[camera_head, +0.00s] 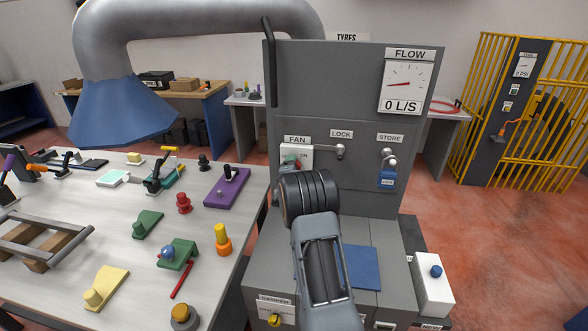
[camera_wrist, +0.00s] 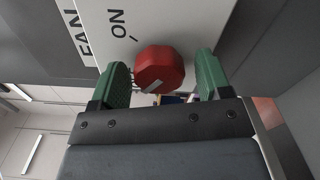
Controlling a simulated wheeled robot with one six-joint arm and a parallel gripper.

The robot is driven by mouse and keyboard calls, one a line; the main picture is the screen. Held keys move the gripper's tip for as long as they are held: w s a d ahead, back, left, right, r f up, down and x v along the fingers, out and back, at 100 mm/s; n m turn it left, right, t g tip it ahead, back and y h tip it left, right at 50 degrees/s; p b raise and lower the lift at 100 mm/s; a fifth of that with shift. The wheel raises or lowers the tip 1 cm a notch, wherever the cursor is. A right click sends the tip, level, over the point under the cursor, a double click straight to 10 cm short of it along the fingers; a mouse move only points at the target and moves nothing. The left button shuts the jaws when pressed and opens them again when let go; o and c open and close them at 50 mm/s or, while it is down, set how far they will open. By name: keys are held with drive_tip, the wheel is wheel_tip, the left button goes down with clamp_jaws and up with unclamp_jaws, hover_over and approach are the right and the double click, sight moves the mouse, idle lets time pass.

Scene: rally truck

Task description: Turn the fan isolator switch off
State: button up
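The fan isolator is a white box (camera_head: 299,150) under the FAN label on the grey cabinet, with ON printed on it. In the wrist view its red knob (camera_wrist: 160,68) sits between the green fingers of my gripper (camera_wrist: 162,62). The fingers are apart; the left one is close to the knob and a gap shows at the right one. I cannot tell whether either touches. A pale line crosses the knob's near end; its setting is not clear. In the head view my wrist hides most of the gripper and knob.
A LOCK lever (camera_head: 338,151) is just right of the isolator, and a blue padlock (camera_head: 387,179) hangs under STORE. The FLOW gauge (camera_head: 408,86) reads 0 L/S. A workbench (camera_head: 125,250) with several fixtures stands at left. A yellow cage (camera_head: 545,110) is at right.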

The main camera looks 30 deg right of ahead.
drive_tip(key=b+v, duration=0.3)
drive_tip(key=v, duration=1.1)
drive_tip(key=shift+d, duration=0.15)
idle(0.4)
